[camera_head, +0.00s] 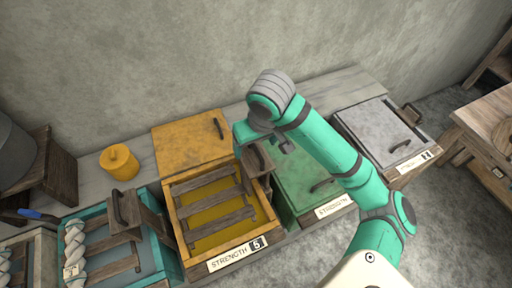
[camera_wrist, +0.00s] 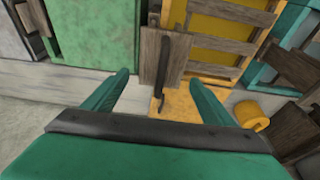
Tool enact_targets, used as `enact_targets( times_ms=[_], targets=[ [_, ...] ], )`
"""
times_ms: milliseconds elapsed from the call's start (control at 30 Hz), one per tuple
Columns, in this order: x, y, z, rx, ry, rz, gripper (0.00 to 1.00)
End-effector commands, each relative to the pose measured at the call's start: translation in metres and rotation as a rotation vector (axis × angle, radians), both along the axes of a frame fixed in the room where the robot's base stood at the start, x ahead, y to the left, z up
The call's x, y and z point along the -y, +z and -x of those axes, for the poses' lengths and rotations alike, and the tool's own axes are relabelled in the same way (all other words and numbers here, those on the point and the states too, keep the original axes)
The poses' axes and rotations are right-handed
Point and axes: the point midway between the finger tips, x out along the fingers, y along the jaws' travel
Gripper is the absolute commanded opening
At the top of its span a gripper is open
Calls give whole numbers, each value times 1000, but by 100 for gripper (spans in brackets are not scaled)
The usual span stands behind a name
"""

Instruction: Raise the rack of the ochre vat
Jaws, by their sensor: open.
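The ochre vat (camera_head: 180,222) stands open, with a label reading STRENGTH 5 on its front. Its wooden rack (camera_head: 215,198) of slats lies down inside over the yellow liquid. At the rack's right end an upright wooden plate (camera_wrist: 158,68) carries a dark handle (camera_wrist: 166,58). My gripper (camera_head: 264,141) is above that end of the vat, open and empty. In the wrist view the plate and handle appear beyond and between the two green fingers of my gripper (camera_wrist: 160,77). No contact can be made out. The arm partly hides the plate in the head view.
The ochre lid (camera_head: 190,143) lies open behind the vat. A teal vat (camera_head: 172,262) with a rack and twisted yarn is to the left. A closed green vat (camera_head: 300,180) and a grey one (camera_head: 378,125) are to the right. A yellow jar (camera_head: 119,163) stands behind left.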

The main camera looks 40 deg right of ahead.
Motion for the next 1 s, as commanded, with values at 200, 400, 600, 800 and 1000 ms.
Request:
enact_targets(
  times_ms=[200, 400, 600, 800, 1000],
  targets=[
    [0, 23, 0, 0, 1, 3, 78],
    [0, 42, 0, -1, 0, 2, 78],
    [0, 50, 0, 0, 1, 0, 78],
    [0, 50, 0, 0, 1, 0, 78],
    [0, 50, 0, -1, 1, 0, 78]
  ],
)
